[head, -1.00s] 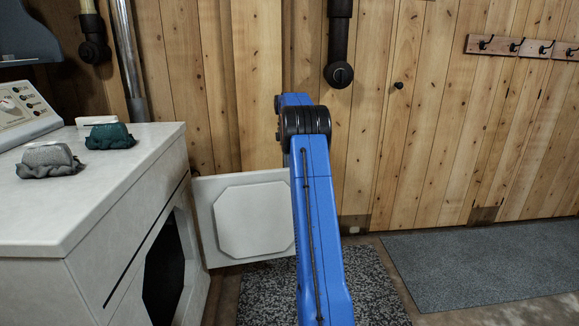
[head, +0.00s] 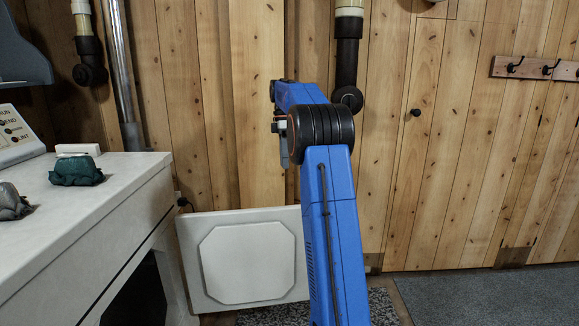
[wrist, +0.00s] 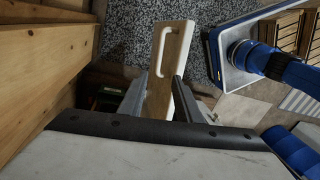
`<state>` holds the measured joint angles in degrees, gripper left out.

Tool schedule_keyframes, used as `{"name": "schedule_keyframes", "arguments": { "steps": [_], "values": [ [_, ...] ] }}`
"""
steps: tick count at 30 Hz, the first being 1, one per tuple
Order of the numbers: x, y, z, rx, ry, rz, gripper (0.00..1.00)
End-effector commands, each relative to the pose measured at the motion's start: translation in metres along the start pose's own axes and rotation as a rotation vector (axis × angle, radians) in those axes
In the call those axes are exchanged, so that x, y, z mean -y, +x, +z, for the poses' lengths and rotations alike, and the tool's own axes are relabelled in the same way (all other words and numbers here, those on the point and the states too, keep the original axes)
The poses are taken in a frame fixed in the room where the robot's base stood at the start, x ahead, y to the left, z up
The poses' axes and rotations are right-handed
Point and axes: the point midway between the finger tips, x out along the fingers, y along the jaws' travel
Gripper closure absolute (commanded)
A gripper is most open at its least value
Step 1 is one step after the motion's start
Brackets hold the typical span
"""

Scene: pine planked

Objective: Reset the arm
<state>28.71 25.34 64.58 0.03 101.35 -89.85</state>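My blue arm rises through the middle of the head view, bent at a black joint. A small grey part of my gripper (head: 284,150) shows left of that joint, above the top edge of the white open door (head: 248,262); the rest is hidden behind the arm. In the wrist view my gripper (wrist: 160,80) has its two grey fingers apart. A pale-rimmed panel with a slot-shaped handle (wrist: 169,65), seemingly the door seen from above, shows between and beyond them. I see nothing clearly gripped.
The white machine (head: 95,215) stands at left, with a teal cloth bundle (head: 76,170), a grey bundle (head: 12,203) and a white block (head: 77,149) on top. A black pipe (head: 347,70) runs down the plank wall behind my arm. A grey mat (head: 460,298) lies on open floor at right.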

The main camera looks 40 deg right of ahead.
Motion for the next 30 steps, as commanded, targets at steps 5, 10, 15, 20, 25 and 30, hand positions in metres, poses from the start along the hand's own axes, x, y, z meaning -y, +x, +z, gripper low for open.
{"name": "schedule_keyframes", "arguments": {
  "steps": [5, 10, 15, 20, 25, 30],
  "values": [
    [0.003, -0.003, -0.003, 0.000, -0.001, 0.000, 0.69],
    [0.003, -0.003, -0.003, 0.000, -0.001, 0.000, 0.69],
    [0.003, -0.003, -0.002, 0.000, -0.001, 0.000, 0.69],
    [0.004, -0.003, -0.003, 0.000, 0.001, 0.002, 0.69],
    [0.025, -0.009, -0.017, 0.003, 0.037, 0.027, 0.69],
    [0.068, -0.014, -0.044, 0.003, 0.123, 0.077, 0.69]
  ]
}}
